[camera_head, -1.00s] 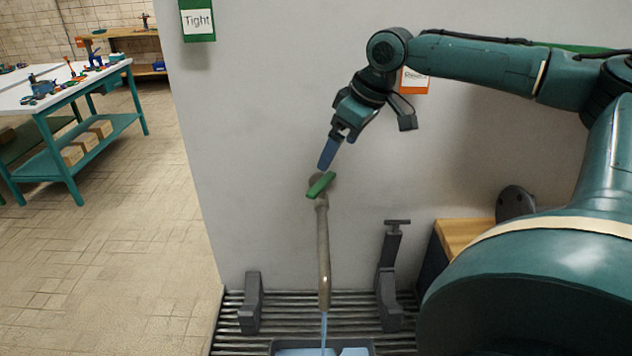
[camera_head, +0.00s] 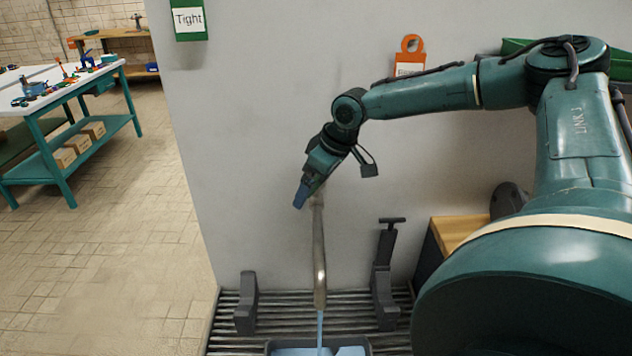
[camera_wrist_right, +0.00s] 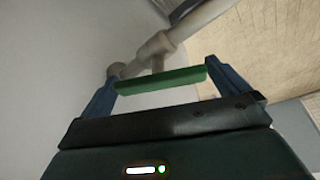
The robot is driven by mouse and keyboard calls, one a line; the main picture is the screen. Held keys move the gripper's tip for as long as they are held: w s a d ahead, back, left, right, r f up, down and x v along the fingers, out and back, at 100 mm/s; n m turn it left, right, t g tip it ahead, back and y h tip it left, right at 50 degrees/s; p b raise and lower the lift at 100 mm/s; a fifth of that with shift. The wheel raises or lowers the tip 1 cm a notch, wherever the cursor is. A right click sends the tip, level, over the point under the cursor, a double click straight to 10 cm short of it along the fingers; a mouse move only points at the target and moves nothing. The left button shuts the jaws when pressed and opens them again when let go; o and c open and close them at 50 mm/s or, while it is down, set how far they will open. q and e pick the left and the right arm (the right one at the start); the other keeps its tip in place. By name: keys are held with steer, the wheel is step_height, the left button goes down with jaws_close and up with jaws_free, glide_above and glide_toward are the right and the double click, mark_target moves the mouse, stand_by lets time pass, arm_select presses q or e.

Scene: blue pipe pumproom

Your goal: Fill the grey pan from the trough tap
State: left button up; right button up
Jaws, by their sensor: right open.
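The trough tap (camera_head: 319,250) is a long, pale metal spout against the grey wall. A blue stream of water (camera_head: 320,325) falls from it into the grey pan (camera_head: 268,346), which shows only partly at the bottom edge with blue water inside. My right gripper (camera_head: 301,196) is at the top of the tap and hides the green handle in the head view. In the right wrist view the green handle (camera_wrist_right: 160,81) lies crosswise between the two blue fingers of my open gripper (camera_wrist_right: 165,85), its ends close to them. I cannot tell whether they touch. My left gripper is out of view.
Two dark clamps, left (camera_head: 246,302) and right (camera_head: 385,275), stand on the slatted trough rack (camera_head: 275,306). A green "Tight" sign (camera_head: 188,18) and an orange tag (camera_head: 411,62) hang on the wall. A white-topped workbench (camera_head: 60,88) stands far left, with open floor before it.

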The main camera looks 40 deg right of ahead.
steer(key=c, duration=0.7)
